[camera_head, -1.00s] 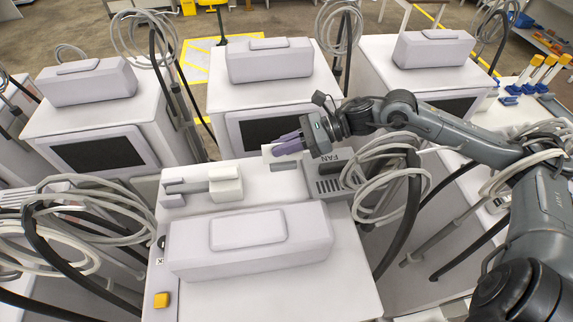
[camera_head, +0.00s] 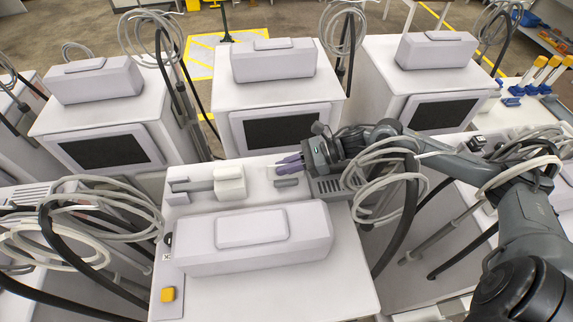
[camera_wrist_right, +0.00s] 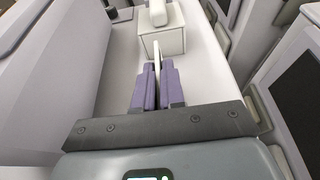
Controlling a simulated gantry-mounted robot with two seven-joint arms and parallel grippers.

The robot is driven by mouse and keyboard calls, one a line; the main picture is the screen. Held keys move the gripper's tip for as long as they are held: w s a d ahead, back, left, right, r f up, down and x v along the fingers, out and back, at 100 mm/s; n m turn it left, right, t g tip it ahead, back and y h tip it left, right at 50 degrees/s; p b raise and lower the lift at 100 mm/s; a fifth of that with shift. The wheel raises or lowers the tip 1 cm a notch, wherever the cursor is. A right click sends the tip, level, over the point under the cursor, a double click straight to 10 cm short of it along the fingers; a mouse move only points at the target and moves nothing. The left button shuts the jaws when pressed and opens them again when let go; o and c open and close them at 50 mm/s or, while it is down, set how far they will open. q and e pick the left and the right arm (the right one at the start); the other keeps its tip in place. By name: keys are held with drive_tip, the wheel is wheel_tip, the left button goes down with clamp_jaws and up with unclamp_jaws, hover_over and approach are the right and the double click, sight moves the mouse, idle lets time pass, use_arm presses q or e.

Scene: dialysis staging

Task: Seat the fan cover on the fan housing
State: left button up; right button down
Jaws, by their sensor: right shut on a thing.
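My right gripper (camera_head: 284,164) reaches in from the right over the back right part of the near white machine, purple fingers pointing left. It is shut on a thin white plate, the fan cover (camera_head: 271,171). The right wrist view shows the plate edge-on (camera_wrist_right: 156,50) between the purple fingers (camera_wrist_right: 158,85). The slatted grey box (camera_head: 327,188) at the machine's back right looks like the fan housing. The gripper body hides part of it and the plate is to its left. I cannot tell whether the plate touches the machine top. My left gripper is not in view.
A white block (camera_head: 230,183) stands left of the plate, with grey pieces beside it. A grey bar (camera_head: 287,182) lies just below the fingers. A large white cover (camera_head: 255,237) fills the machine's middle. Coiled hoses (camera_head: 385,190) hang at the right.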

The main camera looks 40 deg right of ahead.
drive_tip(key=shift+f, duration=0.15)
drive_tip(key=c, duration=1.2)
unclamp_jaws()
